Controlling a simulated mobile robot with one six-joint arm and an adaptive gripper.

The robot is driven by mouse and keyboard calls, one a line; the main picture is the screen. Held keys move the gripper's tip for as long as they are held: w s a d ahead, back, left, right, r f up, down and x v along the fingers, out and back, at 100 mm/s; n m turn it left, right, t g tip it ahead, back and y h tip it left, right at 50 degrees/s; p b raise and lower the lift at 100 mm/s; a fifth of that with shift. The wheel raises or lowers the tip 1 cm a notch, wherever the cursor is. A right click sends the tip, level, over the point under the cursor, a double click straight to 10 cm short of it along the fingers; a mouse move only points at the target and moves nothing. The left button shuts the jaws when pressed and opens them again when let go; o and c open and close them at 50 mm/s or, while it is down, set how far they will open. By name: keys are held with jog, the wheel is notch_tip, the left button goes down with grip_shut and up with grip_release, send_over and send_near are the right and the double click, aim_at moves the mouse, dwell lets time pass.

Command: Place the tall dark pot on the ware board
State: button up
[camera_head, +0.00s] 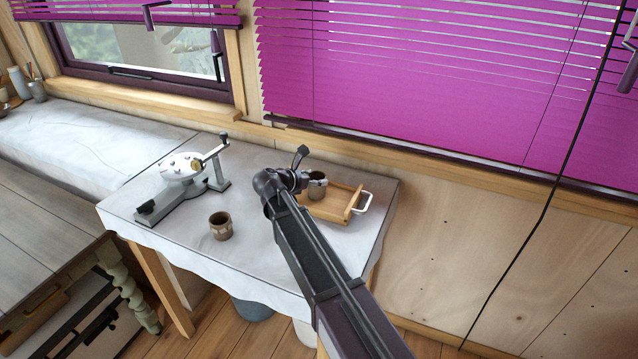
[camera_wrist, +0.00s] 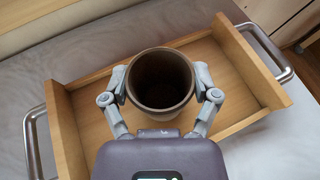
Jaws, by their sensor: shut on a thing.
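A brown pot (camera_wrist: 160,105) with a round open mouth is held upright between the two fingers of my gripper (camera_wrist: 161,78). In the head view the held pot (camera_head: 317,188) shows beside my gripper (camera_head: 304,180), partly hidden by it. The ware board (camera_wrist: 90,127) is a light wooden tray with raised ends and metal handles. The pot is over its middle in the wrist view. In the head view the ware board (camera_head: 345,213) lies at the table's right end. I cannot tell whether the pot's base touches the board; the pot hides that spot.
A second brown pot (camera_head: 221,226) with a patterned band stands on the cloth-covered table (camera_head: 185,245), left of my arm. A grey and white device with a lever (camera_head: 183,168) stands at the back left. The wall and magenta blinds (camera_head: 430,80) are behind the table.

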jog(key=shift+f, duration=0.2)
dwell(0.3)
jog(key=o, duration=1.1)
jog(key=shift+r, duration=0.15)
jog(key=shift+r, duration=0.15)
jog(key=p+v, duration=0.4)
jog(key=v, duration=0.8)
jog(key=shift+p, duration=0.35)
